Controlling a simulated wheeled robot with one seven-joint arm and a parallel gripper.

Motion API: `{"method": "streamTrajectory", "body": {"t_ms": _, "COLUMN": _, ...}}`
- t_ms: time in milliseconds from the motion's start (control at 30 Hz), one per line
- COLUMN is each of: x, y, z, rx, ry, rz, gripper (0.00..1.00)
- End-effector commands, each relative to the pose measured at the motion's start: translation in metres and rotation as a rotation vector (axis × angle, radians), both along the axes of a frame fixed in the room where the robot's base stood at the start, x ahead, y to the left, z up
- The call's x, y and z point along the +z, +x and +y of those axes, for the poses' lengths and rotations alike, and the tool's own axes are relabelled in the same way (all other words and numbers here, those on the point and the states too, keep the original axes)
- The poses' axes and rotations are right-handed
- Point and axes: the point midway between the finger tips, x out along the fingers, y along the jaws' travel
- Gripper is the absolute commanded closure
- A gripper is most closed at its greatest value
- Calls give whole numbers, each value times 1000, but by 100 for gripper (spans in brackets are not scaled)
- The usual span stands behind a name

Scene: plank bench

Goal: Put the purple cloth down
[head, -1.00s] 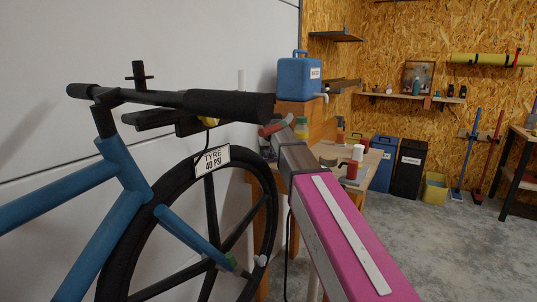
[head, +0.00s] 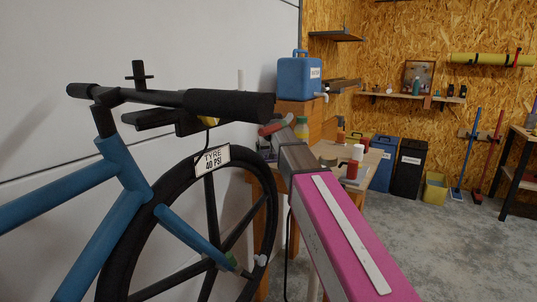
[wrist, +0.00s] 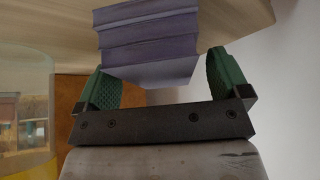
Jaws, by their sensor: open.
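The purple cloth (wrist: 150,45) is a folded, layered stack in the wrist view, against the pale wood bench top (wrist: 45,28). My gripper (wrist: 157,64) has its two green fingers spread, one on each side of the cloth's near end. A gap shows between the cloth and the right finger; the left finger is very close to it, and I cannot tell whether they touch. In the head view my arm hides most of the gripper area, and the cloth cannot be made out clearly there.
A clear container with a yellow band (wrist: 28,115) stands close on the left in the wrist view.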

Motion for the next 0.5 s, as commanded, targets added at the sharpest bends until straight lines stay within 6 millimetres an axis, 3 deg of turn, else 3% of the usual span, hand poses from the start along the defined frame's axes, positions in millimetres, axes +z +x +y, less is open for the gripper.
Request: {"method": "streamTrajectory", "body": {"t_ms": 500, "x": 77, "y": -45, "z": -9, "rx": 0, "ry": 0, "rz": -2, "gripper": 6}}
